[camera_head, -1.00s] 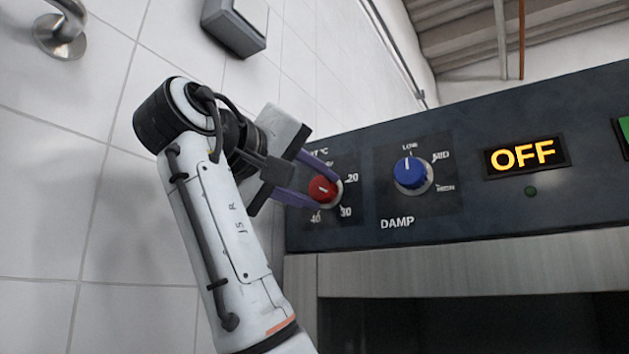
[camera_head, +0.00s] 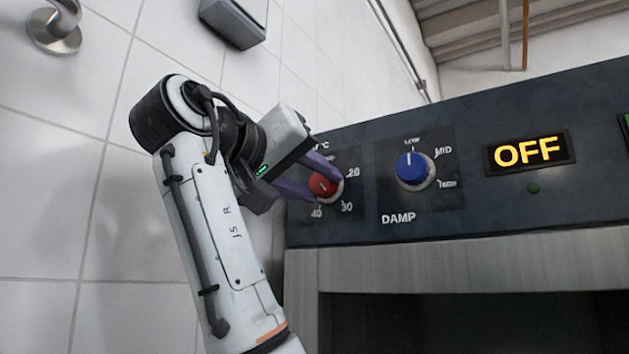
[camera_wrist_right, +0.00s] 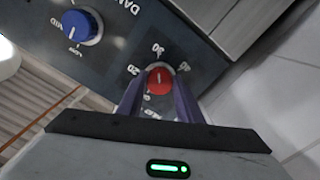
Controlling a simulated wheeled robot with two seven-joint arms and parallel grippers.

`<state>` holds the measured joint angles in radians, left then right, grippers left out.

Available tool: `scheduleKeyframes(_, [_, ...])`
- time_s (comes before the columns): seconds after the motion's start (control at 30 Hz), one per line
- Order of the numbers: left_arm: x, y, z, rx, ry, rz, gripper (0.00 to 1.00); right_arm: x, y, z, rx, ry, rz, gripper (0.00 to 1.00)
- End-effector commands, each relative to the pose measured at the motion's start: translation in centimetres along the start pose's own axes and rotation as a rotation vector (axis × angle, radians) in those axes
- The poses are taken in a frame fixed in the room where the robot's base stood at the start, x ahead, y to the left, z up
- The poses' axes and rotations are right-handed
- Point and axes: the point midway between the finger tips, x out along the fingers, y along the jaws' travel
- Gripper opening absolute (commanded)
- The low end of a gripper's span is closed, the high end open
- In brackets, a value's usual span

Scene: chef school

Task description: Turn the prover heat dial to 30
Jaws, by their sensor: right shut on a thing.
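The red heat dial (camera_head: 324,187) is on the left of the prover's dark control panel (camera_head: 470,215), with 20, 30 and 40 printed around it. My right gripper (camera_head: 325,185) has its purple fingers on either side of the dial, shut on it. In the right wrist view the red dial (camera_wrist_right: 159,82) sits between the fingers, and its short white mark lines up roughly with the 30. The zero-end marking is partly hidden by the fingers. My left gripper is not in view.
A blue DAMP dial (camera_head: 411,168) is just right of the heat dial, pointing at LOW. A display (camera_head: 529,152) reads OFF, with a small dark green light below it. A tiled wall (camera_head: 60,200) is on the left, with a grey box (camera_head: 234,22) above.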

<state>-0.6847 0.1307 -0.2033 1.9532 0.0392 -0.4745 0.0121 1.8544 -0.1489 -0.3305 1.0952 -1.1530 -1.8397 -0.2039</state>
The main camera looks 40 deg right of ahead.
Motion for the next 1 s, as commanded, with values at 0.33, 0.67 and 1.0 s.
scheduleKeyframes(0.33, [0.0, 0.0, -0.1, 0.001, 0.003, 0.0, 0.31, 0.0, -0.1, 0.0, -0.002, -0.001, -0.001, 0.51])
scheduleKeyframes(0.67, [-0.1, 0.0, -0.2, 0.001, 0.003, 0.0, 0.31, -1.0, 0.0, -0.1, -0.001, 0.001, -0.001, 0.51])
scheduleKeyframes(1.0, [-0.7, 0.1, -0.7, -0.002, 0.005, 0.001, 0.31, -7.5, 0.0, -0.2, -0.002, 0.002, -0.002, 0.51])
